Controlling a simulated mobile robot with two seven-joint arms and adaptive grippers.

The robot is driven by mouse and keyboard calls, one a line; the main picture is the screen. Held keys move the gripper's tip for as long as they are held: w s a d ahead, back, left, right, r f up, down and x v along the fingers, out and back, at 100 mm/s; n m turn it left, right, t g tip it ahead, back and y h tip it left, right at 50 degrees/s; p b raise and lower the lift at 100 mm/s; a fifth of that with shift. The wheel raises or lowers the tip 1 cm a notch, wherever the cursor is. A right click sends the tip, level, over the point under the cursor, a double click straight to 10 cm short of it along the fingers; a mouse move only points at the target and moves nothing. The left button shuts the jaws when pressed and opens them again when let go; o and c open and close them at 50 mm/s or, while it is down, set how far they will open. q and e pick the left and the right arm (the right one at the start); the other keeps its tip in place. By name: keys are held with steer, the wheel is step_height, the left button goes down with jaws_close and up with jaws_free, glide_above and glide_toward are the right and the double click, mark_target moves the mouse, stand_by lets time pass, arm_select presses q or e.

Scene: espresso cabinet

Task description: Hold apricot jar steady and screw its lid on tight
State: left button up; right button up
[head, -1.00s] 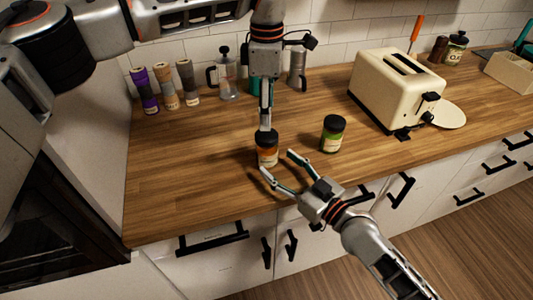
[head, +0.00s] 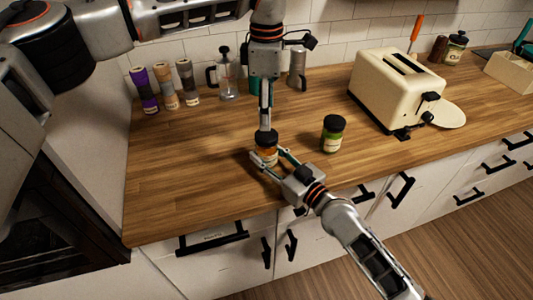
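The apricot jar (head: 267,149), with an orange body and a black lid (head: 267,134), stands upright on the wooden counter. My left gripper (head: 265,127) points straight down from above, with its fingertips at the lid. Its fingers are seen edge-on, so their grip on the lid cannot be told. My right gripper (head: 268,156) comes in from the lower right, with its fingers on both sides of the jar's body. Whether they press on the glass cannot be told. The near finger hides the jar's lower part.
A second dark-lidded jar (head: 332,134) stands close to the right. A cream toaster (head: 397,91) is further right. Several spice tubes (head: 165,86), a French press (head: 227,80) and a moka pot (head: 297,68) stand along the wall. The counter's left part is clear.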

mark_target(267, 134)
arm_select(q)
steer(key=n, duration=2.7)
steer(key=shift+f, duration=0.1)
steer(key=shift+f, duration=3.95)
steer(key=c, duration=1.2)
steer(key=shift+o, duration=0.2)
